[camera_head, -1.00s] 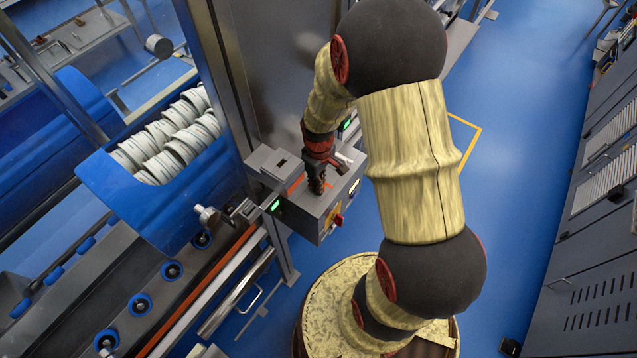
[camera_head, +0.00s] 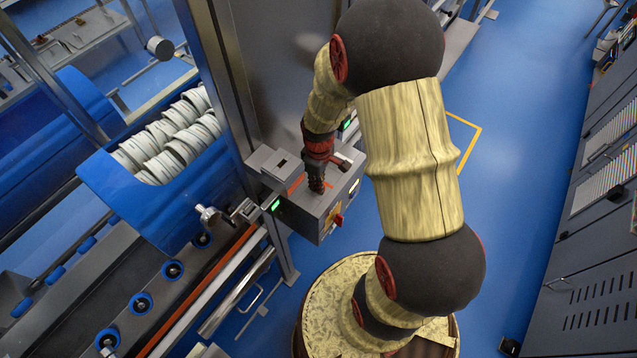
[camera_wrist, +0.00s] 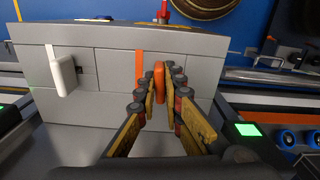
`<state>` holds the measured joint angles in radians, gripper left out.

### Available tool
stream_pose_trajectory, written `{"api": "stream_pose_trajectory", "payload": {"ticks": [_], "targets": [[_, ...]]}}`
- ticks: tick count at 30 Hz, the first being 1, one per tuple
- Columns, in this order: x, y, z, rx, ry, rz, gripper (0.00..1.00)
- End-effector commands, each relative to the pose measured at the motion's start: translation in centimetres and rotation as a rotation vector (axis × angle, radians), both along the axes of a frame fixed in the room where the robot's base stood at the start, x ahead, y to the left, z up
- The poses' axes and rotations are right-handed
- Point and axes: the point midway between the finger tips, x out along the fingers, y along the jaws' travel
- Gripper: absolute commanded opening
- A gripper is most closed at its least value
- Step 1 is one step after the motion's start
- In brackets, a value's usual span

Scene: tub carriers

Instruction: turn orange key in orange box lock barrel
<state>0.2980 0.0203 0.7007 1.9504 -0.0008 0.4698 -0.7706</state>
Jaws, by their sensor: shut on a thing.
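The orange key (camera_wrist: 159,76) stands between my fingertips in the wrist view, its broad end upright in the picture. My gripper (camera_wrist: 159,95) is shut on it, with the fingers on both sides. The grey box (camera_wrist: 108,72) fills the view behind it, with an orange stripe (camera_wrist: 139,72) just left of the key. The lock barrel is hidden behind the key and fingers. In the head view, my gripper (camera_head: 317,187) points down at the top of the grey box (camera_head: 310,208); the key is not discernible there.
A white key-like piece (camera_wrist: 63,72) sticks out of the box, left of my gripper. A red knob (camera_head: 338,220) is on the box's front side. A blue tub (camera_head: 150,200) with white rings stands left of it. Blue floor is open to the right.

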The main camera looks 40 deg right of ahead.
Motion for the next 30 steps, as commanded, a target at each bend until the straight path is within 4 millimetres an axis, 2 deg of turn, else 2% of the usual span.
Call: {"api": "stream_pose_trajectory", "payload": {"ticks": [7,8,19,30], "targets": [[0.01,0.0,0.01,0.0,0.0,-0.04,0.0],[0.02,0.0,0.01,0.0,0.0,-0.04,0.09],[0.01,0.0,0.01,0.0,0.0,-0.04,0.3],[0.06,0.0,0.48,0.0,-0.001,-0.04,0.3]]}}
